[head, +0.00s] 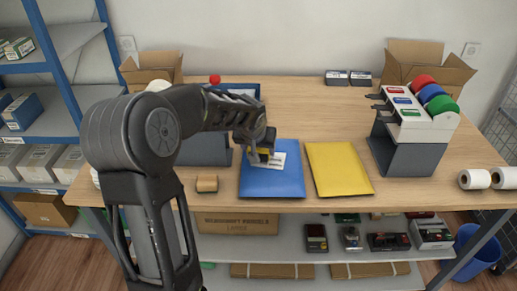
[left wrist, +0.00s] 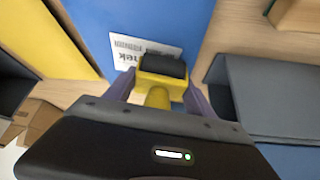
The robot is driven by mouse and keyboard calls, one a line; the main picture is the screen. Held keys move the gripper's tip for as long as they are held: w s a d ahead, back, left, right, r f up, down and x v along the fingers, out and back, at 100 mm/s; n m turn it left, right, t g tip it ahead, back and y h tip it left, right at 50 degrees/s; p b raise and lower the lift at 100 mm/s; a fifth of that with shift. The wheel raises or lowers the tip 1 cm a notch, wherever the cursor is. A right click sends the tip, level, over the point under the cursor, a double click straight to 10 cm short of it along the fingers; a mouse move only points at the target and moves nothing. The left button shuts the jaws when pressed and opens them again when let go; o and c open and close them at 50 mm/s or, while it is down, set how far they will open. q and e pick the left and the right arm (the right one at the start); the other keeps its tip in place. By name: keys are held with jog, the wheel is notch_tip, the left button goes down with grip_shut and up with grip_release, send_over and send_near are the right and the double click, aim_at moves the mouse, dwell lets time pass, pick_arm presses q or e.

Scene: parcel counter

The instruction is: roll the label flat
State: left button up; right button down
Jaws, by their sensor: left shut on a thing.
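A white label (head: 277,162) with dark print lies on the blue mailer (head: 272,185) on the table. The label (left wrist: 128,50) also shows in the left wrist view, partly covered by the roller. My left gripper (head: 262,151) is shut on a roller with a yellow handle and a dark drum (left wrist: 163,67). The roller is over the left part of the label in the head view. I cannot tell whether its drum touches the label. My right gripper is not in view.
A yellow mailer (head: 339,168) lies right of the blue one. A small tan block (head: 207,184) lies to the left. A dispenser with red, green and blue rolls (head: 414,107) stands at right. Cardboard boxes (head: 151,68) stand at the back. White rolls (head: 475,179) lie at the right edge.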

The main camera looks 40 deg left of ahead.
pick_arm(q)
jog(key=shift+f, duration=0.2)
jog(key=shift+w+a, duration=0.35)
jog(key=shift+w, duration=0.3)
jog(key=shift+w+a+f+p, duration=0.1)
jog(key=shift+w+a+p, duration=0.3)
jog(key=shift+w, duration=0.35)
jog(key=shift+w+r, duration=0.1)
jog(key=shift+r, duration=0.4)
jog(key=shift+w+d, duration=0.1)
jog(key=shift+w, duration=0.05)
